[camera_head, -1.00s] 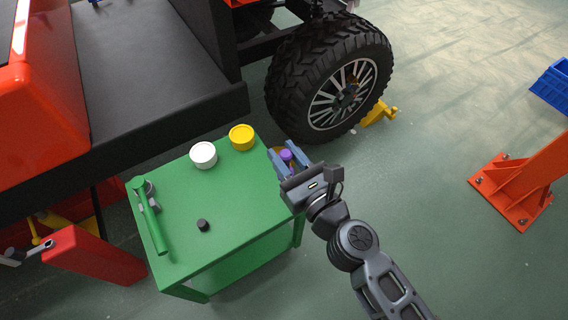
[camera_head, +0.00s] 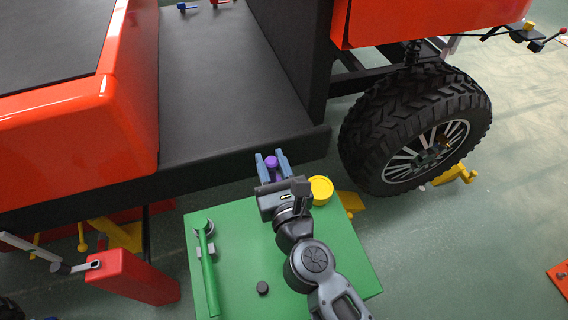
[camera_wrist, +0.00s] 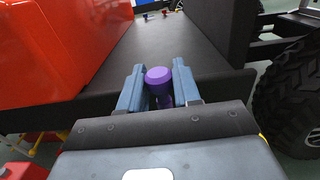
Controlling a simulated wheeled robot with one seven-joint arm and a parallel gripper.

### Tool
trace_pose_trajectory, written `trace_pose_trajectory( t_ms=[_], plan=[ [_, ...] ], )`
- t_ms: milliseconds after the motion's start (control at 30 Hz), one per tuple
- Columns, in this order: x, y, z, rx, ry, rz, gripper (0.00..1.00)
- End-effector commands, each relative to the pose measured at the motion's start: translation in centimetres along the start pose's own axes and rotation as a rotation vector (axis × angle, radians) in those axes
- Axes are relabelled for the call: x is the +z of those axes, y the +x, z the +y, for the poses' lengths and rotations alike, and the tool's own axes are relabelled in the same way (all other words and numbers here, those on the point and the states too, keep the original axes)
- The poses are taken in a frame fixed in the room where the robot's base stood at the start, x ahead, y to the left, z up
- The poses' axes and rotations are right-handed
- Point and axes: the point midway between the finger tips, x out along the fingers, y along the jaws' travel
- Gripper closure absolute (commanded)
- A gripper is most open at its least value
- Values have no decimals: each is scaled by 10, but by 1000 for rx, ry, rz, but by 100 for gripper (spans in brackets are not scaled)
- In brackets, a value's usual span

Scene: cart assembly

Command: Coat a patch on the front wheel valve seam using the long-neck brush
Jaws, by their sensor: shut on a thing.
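My gripper (camera_head: 272,168) is shut on a purple-topped tool (camera_head: 271,161), whose purple knob and neck show between the blue fingers in the wrist view (camera_wrist: 159,78). The rest of the tool is hidden, so I cannot tell whether it is the long-neck brush. My gripper is above the far edge of the green table, by the cart's black side. The front wheel (camera_head: 415,130), a black knobbly tyre with a silver spoked rim (camera_head: 428,150), stands to the right, well apart from my gripper. It is partly seen in the wrist view (camera_wrist: 290,100). The valve seam cannot be made out.
The green table (camera_head: 340,255) holds a yellow round tub (camera_head: 320,190), a small black cap (camera_head: 262,287) and a green-handled tool (camera_head: 209,270). The white tub is hidden. The black cart platform (camera_head: 235,85) is just ahead. A yellow chock (camera_head: 455,175) sits by the wheel. Open floor lies right.

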Motion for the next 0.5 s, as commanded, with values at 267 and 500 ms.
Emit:
trace_pose_trajectory(
  t_ms=[267,500],
  plan=[
    [-17,0,0,0,0,0,98],
    [-42,0,0,0,0,-1,98]
  ],
)
